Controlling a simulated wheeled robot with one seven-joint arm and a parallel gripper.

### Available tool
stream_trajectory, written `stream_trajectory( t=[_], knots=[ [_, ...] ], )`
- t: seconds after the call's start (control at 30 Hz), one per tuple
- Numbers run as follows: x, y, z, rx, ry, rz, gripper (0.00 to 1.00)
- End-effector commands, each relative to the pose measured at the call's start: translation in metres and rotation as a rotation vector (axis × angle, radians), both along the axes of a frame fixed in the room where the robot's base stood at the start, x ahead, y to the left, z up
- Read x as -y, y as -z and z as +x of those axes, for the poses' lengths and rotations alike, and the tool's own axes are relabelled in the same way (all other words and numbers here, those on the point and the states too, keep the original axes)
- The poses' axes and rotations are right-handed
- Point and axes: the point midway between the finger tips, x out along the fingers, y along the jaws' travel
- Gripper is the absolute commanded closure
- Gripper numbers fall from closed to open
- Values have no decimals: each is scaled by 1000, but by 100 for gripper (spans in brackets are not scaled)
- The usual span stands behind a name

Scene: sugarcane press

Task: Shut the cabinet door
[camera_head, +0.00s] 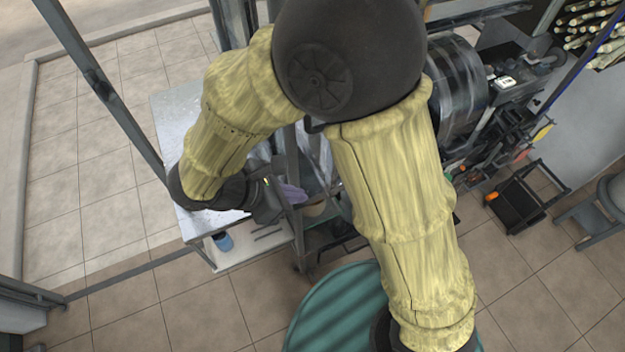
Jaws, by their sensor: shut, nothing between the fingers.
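A metal-topped cabinet (172,118) stands left of centre, partly covered by my yellow-sleeved arm. Its near side is open low down, showing a pale inner shelf (258,252) with a small blue item (222,241) and dark thin pieces on it. A narrow grey upright (297,226) stands at the right end of this opening; I cannot tell if it is the door's edge or a frame post. My gripper (280,203) is shut and empty, beside this upright and over the cabinet's near right corner. Its fingertips are hard to make out, and contact is unclear.
A round green ridged top (325,312) stands close in front, right of the opening. The press machinery (462,80) is at upper right, with a black crate (522,200) and a grey chair (600,215) further right. Tiled floor at lower left is clear; a dark post crosses upper left.

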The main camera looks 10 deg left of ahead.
Motion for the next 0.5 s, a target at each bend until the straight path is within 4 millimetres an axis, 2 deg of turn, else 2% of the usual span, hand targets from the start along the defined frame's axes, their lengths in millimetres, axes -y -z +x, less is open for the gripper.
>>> stream_trajectory(
  t=[0.1, 0.2, 0.5],
  knots=[
    [18, -5, 10, 0, 4, -2, 100],
    [28, -4, 16, 0, 3, -2, 100],
    [34, 0, 21, 1, 0, -1, 100]
  ],
)
